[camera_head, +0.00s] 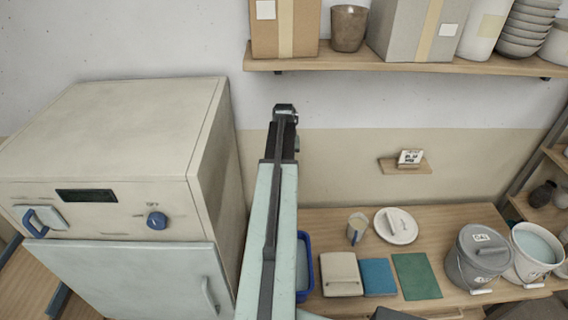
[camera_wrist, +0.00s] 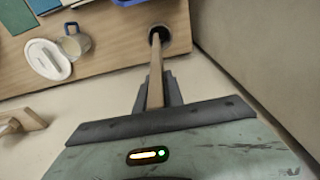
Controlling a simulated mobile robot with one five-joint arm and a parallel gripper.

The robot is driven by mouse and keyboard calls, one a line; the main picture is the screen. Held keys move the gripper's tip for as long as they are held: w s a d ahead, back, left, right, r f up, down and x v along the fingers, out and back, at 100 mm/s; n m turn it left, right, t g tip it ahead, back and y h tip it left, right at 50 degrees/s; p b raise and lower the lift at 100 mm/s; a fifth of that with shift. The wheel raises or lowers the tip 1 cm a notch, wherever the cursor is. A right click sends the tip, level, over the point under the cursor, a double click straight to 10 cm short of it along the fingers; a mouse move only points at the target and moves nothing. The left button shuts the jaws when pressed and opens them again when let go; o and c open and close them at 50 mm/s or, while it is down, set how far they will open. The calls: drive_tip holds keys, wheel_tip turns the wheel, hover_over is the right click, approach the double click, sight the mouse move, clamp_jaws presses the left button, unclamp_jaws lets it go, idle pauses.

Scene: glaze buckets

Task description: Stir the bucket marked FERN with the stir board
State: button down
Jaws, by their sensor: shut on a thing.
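My gripper (camera_wrist: 157,92) is shut on a narrow wooden stick, which looks like the stir board (camera_wrist: 156,66). The stick reaches away from the fingers, and its far end meets a dark round opening (camera_wrist: 160,36) at the table; I cannot tell how deep it sits. In the head view my arm hides the fingers and the stick. A grey bucket (camera_head: 478,262) with a lid and a small label stands at the table's right. A white bucket (camera_head: 533,255) with pale blue contents stands open beside it. I cannot read FERN on either bucket.
On the table are a white oval lid (camera_head: 383,232), a mug (camera_head: 357,229), a beige box (camera_head: 341,275), a blue pad (camera_head: 378,277), a green sheet (camera_head: 416,276) and a blue tray (camera_head: 303,285). A kiln-like cabinet (camera_head: 120,160) is left. A wall ledge (camera_head: 390,167) holds a card.

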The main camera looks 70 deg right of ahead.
drive_tip(key=shift+r+p, duration=0.35)
drive_tip(key=shift+r, duration=0.25)
drive_tip(key=w+a+r+n+g+h, duration=0.1)
drive_tip(key=w+a+r+n, duration=0.1)
drive_tip(key=a, duration=0.3)
drive_tip(key=w+a+r+n+h+p, duration=0.1)
drive_tip(key=w+a+n+h, duration=0.1)
drive_tip(key=a, duration=0.3)
drive_tip(key=shift+w+a+r+g+h, duration=0.2)
drive_tip(key=shift+w+r+g+h, duration=0.15)
drive_tip(key=shift+w, duration=0.35)
